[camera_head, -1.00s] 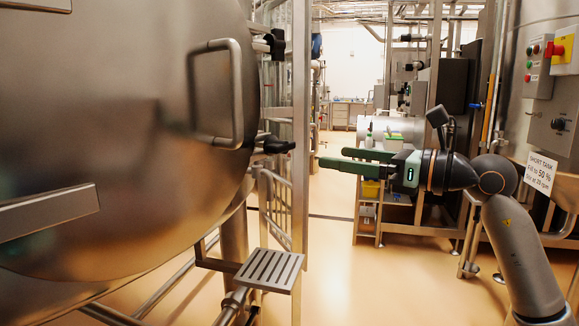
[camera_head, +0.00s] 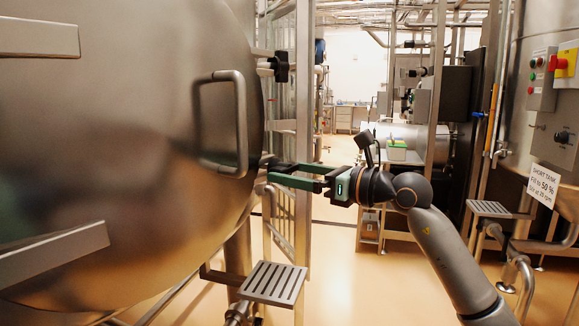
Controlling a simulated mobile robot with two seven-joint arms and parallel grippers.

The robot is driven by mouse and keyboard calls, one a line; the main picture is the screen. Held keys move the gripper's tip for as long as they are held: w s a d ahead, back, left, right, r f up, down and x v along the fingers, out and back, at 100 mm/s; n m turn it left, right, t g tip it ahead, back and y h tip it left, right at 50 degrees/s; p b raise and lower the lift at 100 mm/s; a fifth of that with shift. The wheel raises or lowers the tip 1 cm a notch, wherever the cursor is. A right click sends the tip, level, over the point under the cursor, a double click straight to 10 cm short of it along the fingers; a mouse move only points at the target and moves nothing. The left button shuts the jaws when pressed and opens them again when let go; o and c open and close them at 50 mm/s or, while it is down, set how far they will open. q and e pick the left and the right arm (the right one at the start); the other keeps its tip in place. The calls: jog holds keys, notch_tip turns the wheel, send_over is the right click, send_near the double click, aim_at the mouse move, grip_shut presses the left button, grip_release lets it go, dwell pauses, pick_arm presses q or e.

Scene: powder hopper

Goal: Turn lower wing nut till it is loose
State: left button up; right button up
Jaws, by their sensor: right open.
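The large steel hopper door (camera_head: 120,140) fills the left side, with a steel handle (camera_head: 241,125) on it. The upper dark wing nut (camera_head: 280,67) shows clear at the door's right edge. The lower wing nut sits lower on the same edge, at the fingertips of my right gripper (camera_head: 271,171). It is mostly hidden by the green and dark fingers. My right gripper is open, its fingers pointing left around or just in front of that nut; I cannot tell whether they touch it. My left gripper is not in view.
A slotted steel step (camera_head: 273,283) stands below the gripper, beside a vertical frame post (camera_head: 302,120). A control box (camera_head: 543,80) and a sign (camera_head: 543,185) are at the right. A bench with a green-topped box (camera_head: 397,150) stands behind my right arm. The middle floor is clear.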

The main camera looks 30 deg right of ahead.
jog(key=shift+w+a, duration=0.25)
jog(key=shift+w, duration=0.4)
jog(key=c, duration=1.1)
